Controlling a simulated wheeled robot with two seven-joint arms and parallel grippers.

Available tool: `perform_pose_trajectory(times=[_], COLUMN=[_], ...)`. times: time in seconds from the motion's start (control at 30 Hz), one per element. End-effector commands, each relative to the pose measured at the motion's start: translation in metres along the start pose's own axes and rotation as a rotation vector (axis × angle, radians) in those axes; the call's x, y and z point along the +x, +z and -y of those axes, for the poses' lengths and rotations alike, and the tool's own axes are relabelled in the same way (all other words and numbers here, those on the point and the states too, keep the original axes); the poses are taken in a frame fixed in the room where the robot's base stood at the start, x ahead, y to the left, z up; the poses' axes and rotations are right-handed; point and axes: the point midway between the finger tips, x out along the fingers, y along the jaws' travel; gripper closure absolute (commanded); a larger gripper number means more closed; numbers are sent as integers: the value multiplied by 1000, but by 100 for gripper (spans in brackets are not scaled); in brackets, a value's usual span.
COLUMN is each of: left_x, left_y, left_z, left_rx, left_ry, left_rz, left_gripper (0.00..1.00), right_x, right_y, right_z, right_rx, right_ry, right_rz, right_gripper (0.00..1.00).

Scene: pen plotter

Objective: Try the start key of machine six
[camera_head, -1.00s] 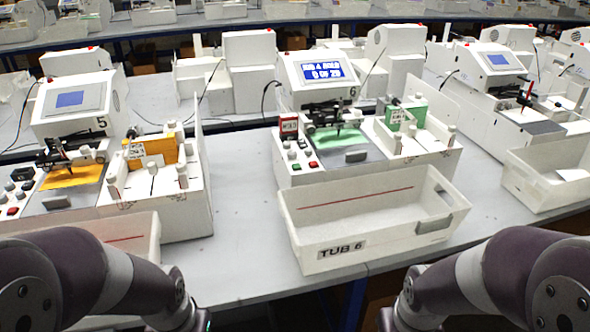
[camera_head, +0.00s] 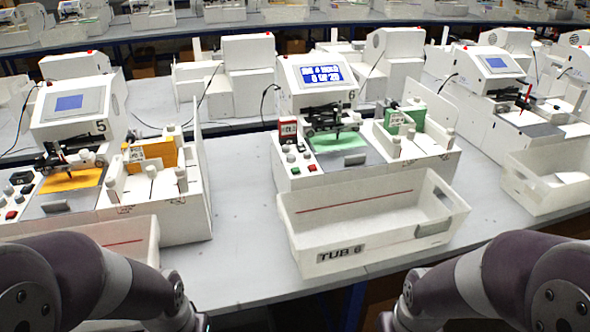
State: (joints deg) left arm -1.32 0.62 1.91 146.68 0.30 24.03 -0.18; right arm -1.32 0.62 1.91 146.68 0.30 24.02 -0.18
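Machine six (camera_head: 318,102) stands in the middle, with a "6" on its housing.
An open white tub marked "TUB 6" (camera_head: 340,253) stands in front of machine six. Machine five (camera_head: 70,110) with an orange sheet stands left, another machine (camera_head: 495,85) right. The grey table (camera_head: 240,235) is clear between the tubs.

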Motion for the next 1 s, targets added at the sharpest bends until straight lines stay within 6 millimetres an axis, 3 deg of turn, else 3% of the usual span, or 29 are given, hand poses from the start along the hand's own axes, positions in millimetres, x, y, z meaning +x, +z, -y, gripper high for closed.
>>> perform_pose_trajectory(times=[0.03, 0.07, 1.0], left_x=[0, 0, 0], left_y=[0, 0, 0], left_z=[0, 0, 0], left_rx=[0, 0, 0], left_ry=[0, 0, 0], left_rz=[0, 0, 0], left_gripper=[57, 57, 57], right_x=[0, 0, 0], right_y=[0, 0, 0], right_z=[0, 0, 0], right_rx=[0, 0, 0], right_ry=[0, 0, 0], right_rz=[0, 0, 0], right_gripper=[93, 100, 100])
